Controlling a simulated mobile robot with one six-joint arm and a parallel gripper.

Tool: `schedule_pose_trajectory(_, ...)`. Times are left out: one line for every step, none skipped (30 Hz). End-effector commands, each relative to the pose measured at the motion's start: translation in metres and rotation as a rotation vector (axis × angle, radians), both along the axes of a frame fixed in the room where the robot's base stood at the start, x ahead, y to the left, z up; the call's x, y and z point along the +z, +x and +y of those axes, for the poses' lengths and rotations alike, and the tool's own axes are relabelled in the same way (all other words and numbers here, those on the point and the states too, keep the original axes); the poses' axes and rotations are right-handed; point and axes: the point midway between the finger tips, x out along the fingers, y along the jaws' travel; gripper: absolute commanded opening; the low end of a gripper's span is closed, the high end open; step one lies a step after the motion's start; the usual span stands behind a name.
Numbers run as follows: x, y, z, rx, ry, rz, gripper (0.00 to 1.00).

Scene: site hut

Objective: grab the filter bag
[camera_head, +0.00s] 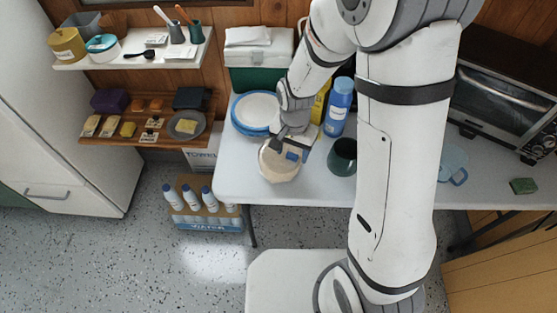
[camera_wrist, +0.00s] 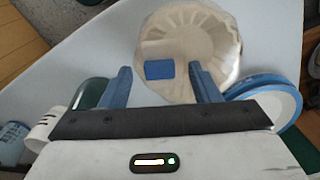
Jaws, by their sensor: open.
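The filter bag (camera_head: 279,168) looks like a round, pale cream stack of fluted paper filters and lies at the front left edge of the white table. It also shows in the wrist view (camera_wrist: 190,30), with a blue patch (camera_wrist: 160,69) on its near part. My gripper (camera_head: 286,149) is just above the bag's far side. In the wrist view my gripper (camera_wrist: 160,84) is open, its two blue fingers apart with the blue patch between their tips. I cannot tell whether the fingers touch the bag. Part of the bag is hidden by my gripper in the head view.
Blue-rimmed plates (camera_head: 255,110) sit just behind the bag, and a dark green mug (camera_head: 343,157) stands to its right. A blue bottle (camera_head: 340,108) and a yellow container (camera_head: 320,106) stand behind. A green box (camera_head: 258,79) is farther back. The table (camera_head: 233,170) is bare at its left.

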Motion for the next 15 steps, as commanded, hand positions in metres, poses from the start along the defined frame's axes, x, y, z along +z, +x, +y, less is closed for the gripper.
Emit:
schedule_pose_trajectory(-0.0027,0.0000,-0.0001,0.000,0.000,0.000,0.56)
schedule_pose_trajectory(-0.0035,0.0001,-0.0002,0.000,0.000,-0.001,0.56)
schedule_pose_trajectory(-0.0041,0.0002,-0.0002,0.000,0.000,-0.001,0.56)
schedule_pose_trajectory(-0.0042,0.0003,-0.0003,0.000,0.000,-0.001,0.56)
schedule_pose_trajectory(-0.0041,0.0004,-0.0002,0.000,0.000,-0.002,0.56)
schedule_pose_trajectory(-0.0040,0.0004,-0.0003,-0.001,0.000,-0.002,0.56)
schedule_pose_trajectory(-0.0040,0.0004,-0.0003,-0.001,0.000,-0.002,0.56)
schedule_pose_trajectory(-0.0040,0.0004,-0.0003,-0.001,0.000,-0.001,0.56)
schedule_pose_trajectory(-0.0039,0.0005,-0.0004,-0.001,0.000,-0.001,0.54)
schedule_pose_trajectory(-0.0039,0.0005,-0.0004,-0.001,0.000,-0.001,0.51)
schedule_pose_trajectory(-0.0039,0.0005,-0.0004,-0.001,0.000,-0.001,0.49)
schedule_pose_trajectory(-0.0039,0.0004,-0.0005,-0.001,0.000,-0.001,0.46)
schedule_pose_trajectory(-0.0038,0.0005,-0.0006,-0.001,0.000,-0.001,0.43)
schedule_pose_trajectory(-0.0038,0.0005,-0.0006,-0.001,0.000,-0.001,0.41)
schedule_pose_trajectory(-0.0038,0.0005,-0.0006,-0.001,0.000,-0.001,0.38)
